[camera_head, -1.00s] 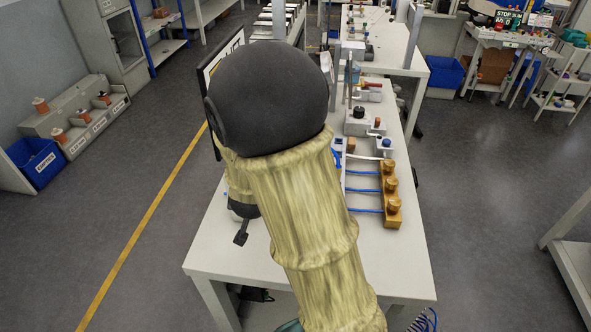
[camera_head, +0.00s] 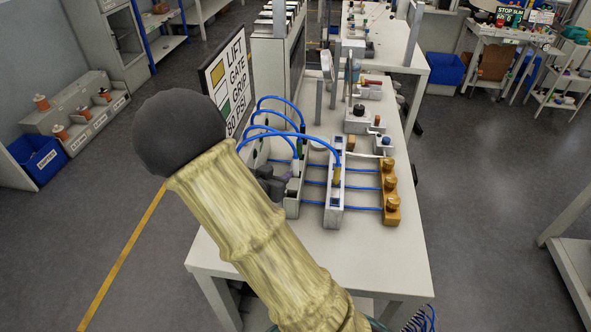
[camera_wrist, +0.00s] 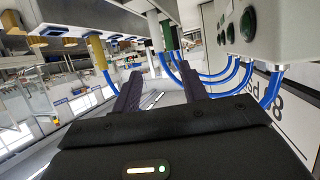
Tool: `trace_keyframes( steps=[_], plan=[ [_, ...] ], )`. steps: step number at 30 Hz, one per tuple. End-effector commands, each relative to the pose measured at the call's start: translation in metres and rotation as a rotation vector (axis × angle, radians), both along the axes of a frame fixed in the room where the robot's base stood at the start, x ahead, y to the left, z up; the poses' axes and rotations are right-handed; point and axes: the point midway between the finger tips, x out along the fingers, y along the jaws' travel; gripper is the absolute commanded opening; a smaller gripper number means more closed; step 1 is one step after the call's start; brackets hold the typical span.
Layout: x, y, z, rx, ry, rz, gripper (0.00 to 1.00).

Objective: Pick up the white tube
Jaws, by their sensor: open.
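In the head view a thin white tube (camera_head: 366,156) appears to lie above the row of straight blue tubes, beside the brass connector block (camera_head: 390,192). It is small there, and its left end is hard to make out. I cannot make it out in the wrist view. My gripper (camera_wrist: 160,85) is open, with two dark fingers apart and nothing seen between them. In the head view my gripper (camera_head: 272,182) is partly hidden by my arm, left of the white valve block (camera_head: 334,195) and apart from the white tube.
Curved blue hoses (camera_head: 290,130) arch over the bench close to my gripper; blue hoses (camera_wrist: 222,80) also hang near it in the wrist view. A sign panel (camera_head: 228,82) stands at the left. The bench top (camera_head: 300,252) is bare in front.

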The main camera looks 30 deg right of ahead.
Motion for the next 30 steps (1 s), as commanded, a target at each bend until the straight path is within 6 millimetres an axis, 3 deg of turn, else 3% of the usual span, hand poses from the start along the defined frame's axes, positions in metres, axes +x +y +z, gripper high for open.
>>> trace_keyframes(
  steps=[15,30],
  plan=[
    [0.054,-0.064,-0.033,0.0,0.001,-0.002,0.43],
    [0.062,-0.073,-0.037,0.001,0.001,-0.001,0.43]
  ],
)
